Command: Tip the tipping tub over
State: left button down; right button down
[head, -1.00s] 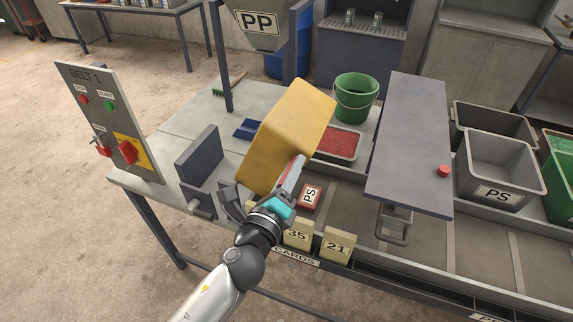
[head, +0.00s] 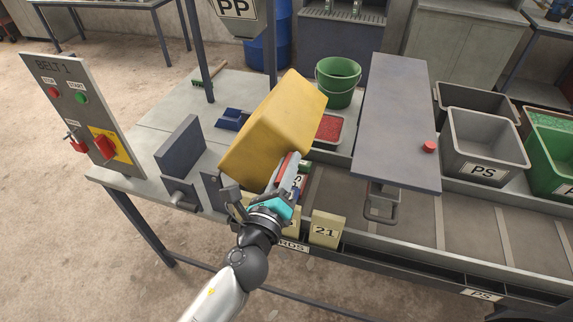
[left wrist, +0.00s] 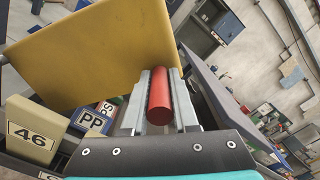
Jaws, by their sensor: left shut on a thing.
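The tipping tub (head: 270,125) is a yellow box, tilted steeply on the left part of the bench in the head view. Its yellow wall (left wrist: 100,55) fills the upper left of the left wrist view. My left gripper (head: 284,180) is at the tub's lower right side. In the left wrist view it is shut on a red round bar (left wrist: 160,95), which lies between the two fingers and looks like the tub's handle. The inside of the tub is hidden from the head. My right gripper is not in view.
A tray of red pellets (head: 331,130) and a green bucket (head: 338,84) stand behind the tub. A grey plate (head: 396,120) stands to the right. The Belt 1 panel (head: 85,120) is at left. Number cards (head: 327,229) stand in front, close to my arm.

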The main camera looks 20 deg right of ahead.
pick_arm(q)
jog(key=shift+s+d+f, duration=0.1)
jog(key=shift+s+f, duration=0.05)
jog(key=c, duration=0.7)
grip_release()
jog(key=shift+b+v, duration=1)
jog(key=shift+v, duration=6.6)
